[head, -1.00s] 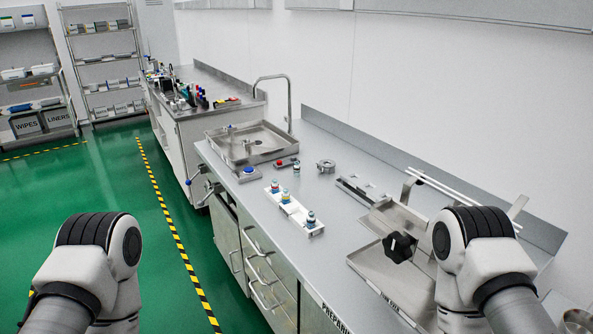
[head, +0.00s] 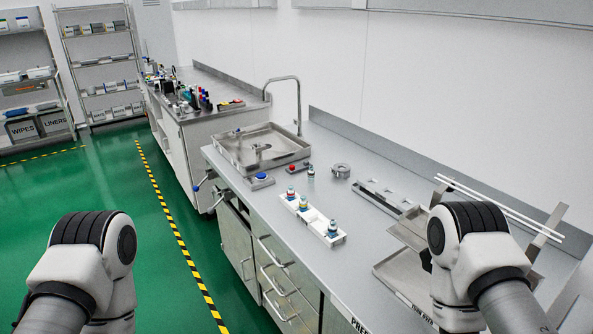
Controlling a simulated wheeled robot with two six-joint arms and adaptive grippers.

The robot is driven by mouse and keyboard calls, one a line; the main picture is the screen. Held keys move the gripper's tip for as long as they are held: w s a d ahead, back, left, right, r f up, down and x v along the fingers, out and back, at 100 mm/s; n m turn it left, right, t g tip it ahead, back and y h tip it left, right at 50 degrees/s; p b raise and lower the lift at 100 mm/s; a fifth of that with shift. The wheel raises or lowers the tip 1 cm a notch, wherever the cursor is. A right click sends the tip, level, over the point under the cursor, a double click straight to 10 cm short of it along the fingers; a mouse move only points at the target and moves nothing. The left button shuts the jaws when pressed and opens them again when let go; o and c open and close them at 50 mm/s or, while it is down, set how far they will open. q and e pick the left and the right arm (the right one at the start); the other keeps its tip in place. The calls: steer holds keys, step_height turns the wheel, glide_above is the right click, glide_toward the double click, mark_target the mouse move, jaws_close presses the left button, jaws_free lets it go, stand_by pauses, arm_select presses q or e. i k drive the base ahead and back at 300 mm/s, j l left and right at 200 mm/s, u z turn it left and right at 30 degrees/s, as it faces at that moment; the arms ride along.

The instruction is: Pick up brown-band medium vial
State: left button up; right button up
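Another small vial (head: 311,173) stands alone on the counter behind the rack. The bands are too small to tell surely which vial has the brown one. Only upper links of my left and right arms show, low at the left and right. Neither gripper is in view, and nothing of mine is seen touching a vial.
A steel sink basin (head: 258,148) with a tall faucet lies beyond the rack. A blue button (head: 261,176), a red button (head: 292,169) and a round metal part (head: 340,170) are nearby. A metal stand with white rods (head: 500,208) is at right. Green floor is clear at left.

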mark_target(310, 173)
steer(key=i+j+z, duration=0.1)
steer(key=j, duration=0.35)
steer(key=i+j+z, duration=0.1)
steer(key=i+j, duration=0.2)
steer(key=j, duration=0.2)
steer(key=i+j+z, duration=0.15)
steer(key=j, duration=0.3)
steer(key=i+j+z, duration=0.1)
steer(key=j, duration=0.4)
steer(key=i+j+z, duration=0.1)
steer(key=j, duration=0.45)
steer(key=i+j+z, duration=0.1)
steer(key=j, duration=0.4)
steer(key=i+j+z, duration=0.1)
steer(key=j, duration=0.45)
steer(key=i, duration=0.1)
